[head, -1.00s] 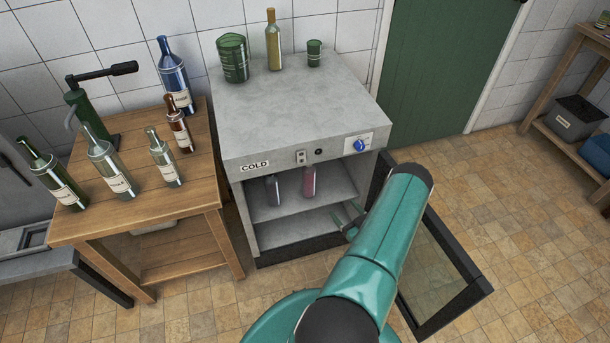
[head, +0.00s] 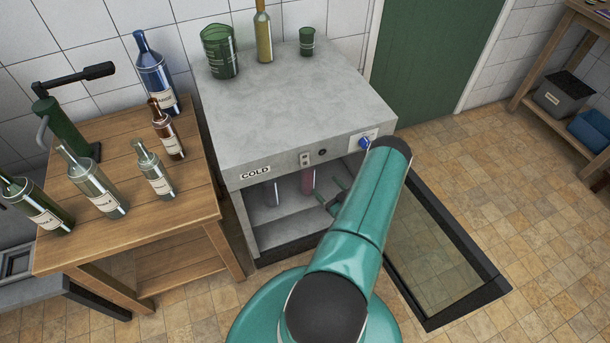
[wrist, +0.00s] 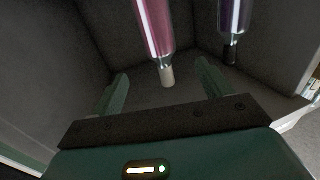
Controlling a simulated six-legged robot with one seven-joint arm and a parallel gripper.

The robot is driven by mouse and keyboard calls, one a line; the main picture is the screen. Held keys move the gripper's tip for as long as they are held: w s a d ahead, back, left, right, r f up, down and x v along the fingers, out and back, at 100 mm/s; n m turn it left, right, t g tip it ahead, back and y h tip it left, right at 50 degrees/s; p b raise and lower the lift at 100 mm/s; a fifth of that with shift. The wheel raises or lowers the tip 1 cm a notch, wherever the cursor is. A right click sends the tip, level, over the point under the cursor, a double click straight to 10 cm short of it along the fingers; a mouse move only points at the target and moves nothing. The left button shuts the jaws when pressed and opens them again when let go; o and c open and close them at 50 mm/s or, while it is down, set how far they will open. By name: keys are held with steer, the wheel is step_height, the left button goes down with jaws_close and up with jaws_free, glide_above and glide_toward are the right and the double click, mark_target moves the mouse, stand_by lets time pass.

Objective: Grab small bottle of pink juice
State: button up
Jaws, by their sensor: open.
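The small bottle of pink juice (head: 308,181) stands on the shelf inside the open cabinet marked COLD (head: 290,122). In the wrist view the pink bottle (wrist: 154,28) appears upside down, with its pale cap pointing toward the space between my fingers. My gripper (head: 333,201) is at the cabinet opening, to the right of the bottle in the head view. In the wrist view my gripper (wrist: 162,84) has its fingers spread and nothing between them is held. The arm hides part of the cabinet interior.
A dark purple bottle (head: 271,192) stands beside the pink one, also in the wrist view (wrist: 233,22). The open glass door (head: 435,255) lies to the right of my arm. Several bottles crowd the wooden table (head: 180,200) at left. Green vessels and a yellow bottle (head: 263,35) stand on top.

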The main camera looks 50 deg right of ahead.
mark_target(313, 173)
steer(key=x, duration=1.2)
steer(key=shift+w, duration=0.1)
jaws_close()
